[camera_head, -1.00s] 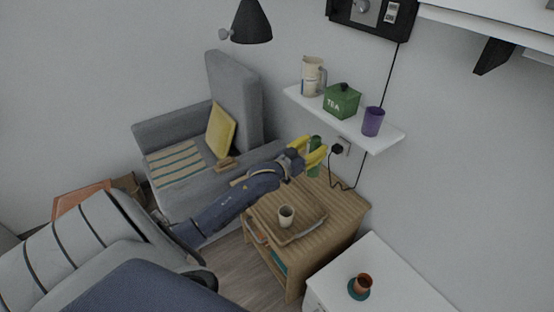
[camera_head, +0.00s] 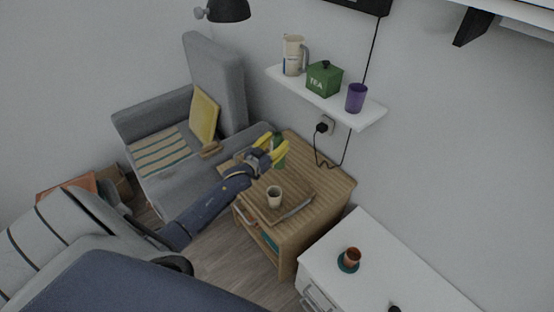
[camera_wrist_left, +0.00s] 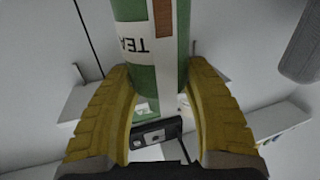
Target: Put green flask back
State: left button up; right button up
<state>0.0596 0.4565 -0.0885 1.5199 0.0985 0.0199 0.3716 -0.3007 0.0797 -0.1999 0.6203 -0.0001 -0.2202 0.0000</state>
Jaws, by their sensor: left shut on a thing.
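The green flask (camera_head: 279,155) is held upright by my left gripper (camera_head: 269,149) above the back left part of the wooden cabinet. In the left wrist view the green flask (camera_wrist_left: 152,45) has a white label with upside-down "TEA" lettering. There the yellow fingers of my left gripper (camera_wrist_left: 165,110) are closed on both its sides. The flask's lower end is partly hidden in the head view. My right gripper is not in view.
The white wall shelf (camera_head: 371,116) holds a cream jug (camera_head: 292,55), a green tea box (camera_head: 323,79) and a purple cup (camera_head: 356,97). A tray (camera_head: 299,207) with a small cup (camera_head: 274,196) lies on the wooden cabinet (camera_head: 335,185).

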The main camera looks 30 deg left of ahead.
pick_arm(q)
jog(key=shift+f, duration=4.6)
jog(key=o, duration=1.6)
jog(key=shift+c, duration=0.2)
jog(key=s, duration=1.2)
jog(key=shift+a, duration=0.35)
